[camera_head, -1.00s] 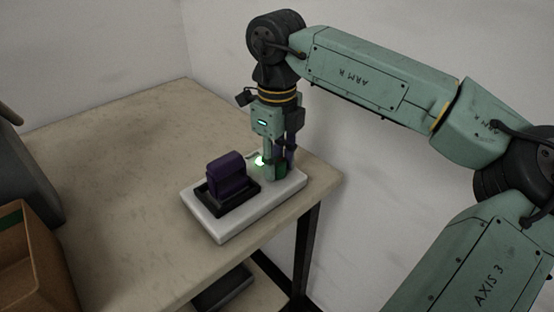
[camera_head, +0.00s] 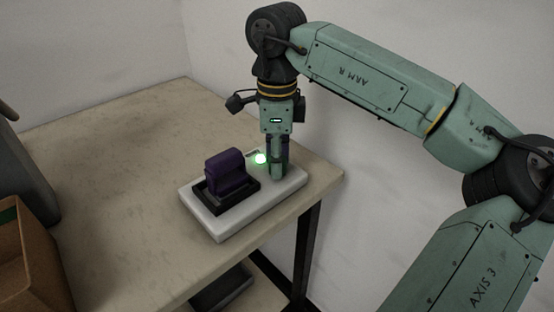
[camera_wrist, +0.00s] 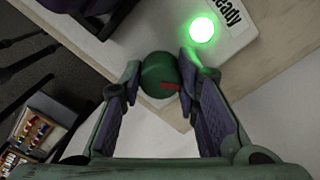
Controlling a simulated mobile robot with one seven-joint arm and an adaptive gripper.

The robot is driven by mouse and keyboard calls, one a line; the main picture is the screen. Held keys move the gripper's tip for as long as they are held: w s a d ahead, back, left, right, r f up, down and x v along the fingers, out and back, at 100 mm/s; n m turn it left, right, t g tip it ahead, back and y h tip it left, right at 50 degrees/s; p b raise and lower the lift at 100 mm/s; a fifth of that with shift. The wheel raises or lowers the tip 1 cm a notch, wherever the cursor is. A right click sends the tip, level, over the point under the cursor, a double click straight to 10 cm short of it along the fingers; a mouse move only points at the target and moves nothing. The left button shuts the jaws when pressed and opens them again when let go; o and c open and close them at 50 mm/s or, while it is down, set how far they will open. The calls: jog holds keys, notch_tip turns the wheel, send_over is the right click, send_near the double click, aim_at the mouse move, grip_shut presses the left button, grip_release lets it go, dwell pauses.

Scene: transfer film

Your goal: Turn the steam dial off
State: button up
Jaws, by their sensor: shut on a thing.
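The steam dial is a round green knob with a red mark (camera_wrist: 160,76). In the wrist view it sits between the two fingertips of my gripper (camera_wrist: 160,82). My gripper is shut on the dial. In the head view my gripper (camera_head: 277,170) points straight down at the right part of the white base plate (camera_head: 221,229), and its fingers hide the dial. A lit green lamp (camera_head: 260,158) is beside the fingers. In the wrist view the lamp (camera_wrist: 202,29) glows next to a label reading "ready" (camera_wrist: 231,14).
A purple block in a black holder (camera_head: 228,175) stands on the left part of the plate. The plate lies near the table's right edge (camera_head: 325,187). An open brown box (camera_head: 30,262) and a grey object (camera_head: 30,172) are at the left. The table's middle is bare.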

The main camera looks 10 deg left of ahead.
jog(key=n, duration=0.5)
jog(key=shift+n+b, duration=0.3)
jog(key=shift+b, duration=0.05)
jog(key=n, duration=0.5)
jog(key=shift+n, duration=0.3)
jog(key=o, duration=1.1)
jog(key=shift+o, duration=0.2)
notch_tip(320, 180, up, 12)
jog(key=shift+s, duration=0.1)
